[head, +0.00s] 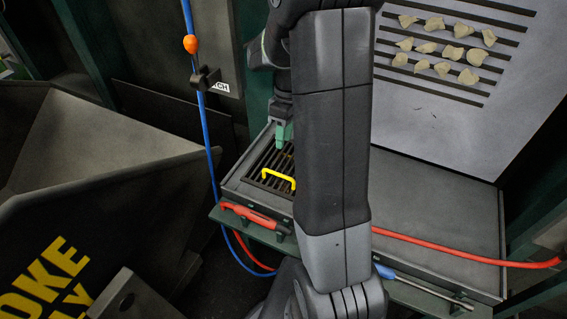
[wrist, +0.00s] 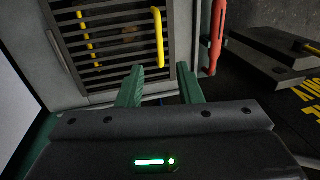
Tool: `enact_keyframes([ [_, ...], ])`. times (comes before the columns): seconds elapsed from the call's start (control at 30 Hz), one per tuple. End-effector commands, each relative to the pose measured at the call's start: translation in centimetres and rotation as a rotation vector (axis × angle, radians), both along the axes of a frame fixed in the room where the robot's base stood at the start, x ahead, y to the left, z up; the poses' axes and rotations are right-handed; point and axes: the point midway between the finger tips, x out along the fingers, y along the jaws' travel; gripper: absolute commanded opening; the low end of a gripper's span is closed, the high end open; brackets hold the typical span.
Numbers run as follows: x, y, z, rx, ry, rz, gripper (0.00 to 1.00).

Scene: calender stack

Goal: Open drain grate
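The drain grate (head: 266,168) is a dark slatted panel set in the left part of a grey bench top. It has a yellow handle (head: 278,179) along its front edge. The grate also shows in the wrist view (wrist: 110,48), lying flat, with the yellow handle (wrist: 158,38) on its right side. My gripper (wrist: 160,85) has two green fingers, spread apart with nothing between them. In the head view my gripper (head: 284,135) is above the back of the grate, apart from the handle. My arm hides the right part of the grate in the head view.
A red-handled tool (head: 255,217) lies along the bench's front rail, and shows close to the grate in the wrist view (wrist: 217,35). A red hose (head: 460,256) and blue-handled screwdriver (head: 420,287) lie further right. A blue cable (head: 204,120) hangs left. The bench top (head: 430,205) at right is bare.

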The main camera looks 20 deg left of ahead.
Motion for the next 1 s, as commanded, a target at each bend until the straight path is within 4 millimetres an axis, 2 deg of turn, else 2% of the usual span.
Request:
enact_keyframes([
  [0.3,-1.4,0.0,-6.8,-0.005,0.004,0.001,0.32],
  [0.5,-2.0,0.1,-9.9,-0.003,0.003,0.001,0.32],
  [0.7,-2.3,0.2,-11.3,0.0,0.0,0.001,0.32],
  [1.0,-2.3,0.2,-11.4,0.0,0.0,0.0,0.3],
])
